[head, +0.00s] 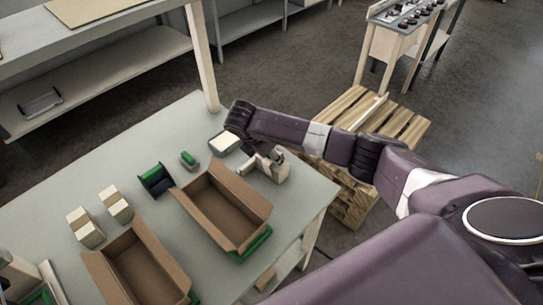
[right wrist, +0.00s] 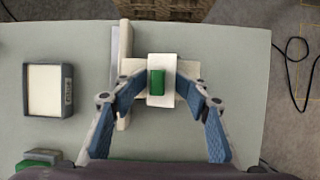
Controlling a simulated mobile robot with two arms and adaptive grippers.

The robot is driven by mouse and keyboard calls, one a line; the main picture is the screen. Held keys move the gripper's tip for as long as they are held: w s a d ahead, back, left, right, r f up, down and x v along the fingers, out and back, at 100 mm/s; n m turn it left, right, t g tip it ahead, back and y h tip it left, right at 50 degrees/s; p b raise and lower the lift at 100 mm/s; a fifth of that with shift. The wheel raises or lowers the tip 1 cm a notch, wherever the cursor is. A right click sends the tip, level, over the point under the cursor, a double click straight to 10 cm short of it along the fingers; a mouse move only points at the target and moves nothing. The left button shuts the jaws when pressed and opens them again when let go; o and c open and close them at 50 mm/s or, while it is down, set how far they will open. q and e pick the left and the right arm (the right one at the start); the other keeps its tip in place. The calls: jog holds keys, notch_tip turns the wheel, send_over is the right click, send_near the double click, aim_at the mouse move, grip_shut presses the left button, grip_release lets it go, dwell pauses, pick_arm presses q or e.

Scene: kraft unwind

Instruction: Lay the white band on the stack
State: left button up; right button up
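In the right wrist view a white band (right wrist: 162,61) appears as a small upright-oriented rectangle with a green patch (right wrist: 157,83) on it. My right gripper (right wrist: 161,79) has its fingertips against both long sides of the white band. Under it is a cream block (right wrist: 192,68), beside a pale upright bar (right wrist: 123,50). Whether the band touches what is below cannot be told. In the head view this cream fixture (head: 267,168) stands at the table's far right end, and my arm partly hides it. My left gripper is not seen.
A dark tray with a cream sheet (head: 223,142) lies beside the fixture, also in the wrist view (right wrist: 48,90). A green block (head: 188,159), a dark holder (head: 155,180), two open cartons (head: 228,212) and two banded packs (head: 85,228) share the table. A pallet (head: 400,120) stands beyond.

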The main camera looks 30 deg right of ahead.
jog(key=shift+o, duration=1.3)
jog(key=f, duration=0.1)
jog(key=s+f, duration=0.1)
jog(key=shift+a+f, duration=0.3)
jog(key=shift+a, duration=0.05)
jog(key=shift+w+d+f+g, duration=0.1)
jog(key=shift+w+f+g, duration=0.1)
jog(key=shift+w+g, duration=0.1)
jog(key=shift+w, duration=0.2)
jog(key=shift+s+r, duration=0.2)
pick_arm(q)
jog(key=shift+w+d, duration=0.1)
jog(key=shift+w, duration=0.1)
pick_arm(e)
jog(key=shift+d, duration=0.15)
jog(key=shift+r, duration=0.1)
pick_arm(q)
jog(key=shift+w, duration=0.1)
pick_arm(e)
jog(key=v, duration=1.2)
jog(key=shift+r, duration=0.1)
